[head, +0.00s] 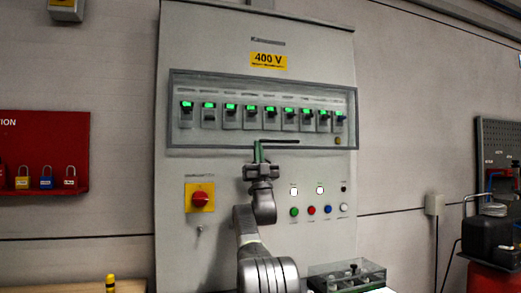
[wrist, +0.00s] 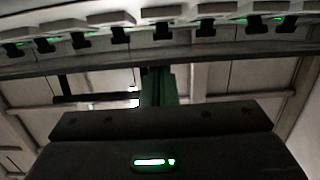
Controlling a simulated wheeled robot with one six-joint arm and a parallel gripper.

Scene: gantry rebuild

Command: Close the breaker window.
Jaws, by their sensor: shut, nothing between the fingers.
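The breaker window (head: 350,118) is a grey-framed clear pane over a row of breakers on the tall grey cabinet. It looks down over the row, but I cannot tell whether it lies fully flush. A black bar handle (head: 285,140) runs along its lower edge; it also shows in the wrist view (wrist: 95,97). My gripper (head: 258,152) is shut and empty, its green fingertips pointing up at the window's lower edge, just left of the handle in the head view. The fingertips (wrist: 160,85) overlap the handle's line in the wrist view; contact is unclear.
Below the window are a red rotary switch (head: 200,198) on a yellow plate and several coloured buttons (head: 312,210). A clear-lidded box (head: 347,277) stands at lower right. A red padlock board (head: 45,150) hangs at left. The wall between board and cabinet is clear.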

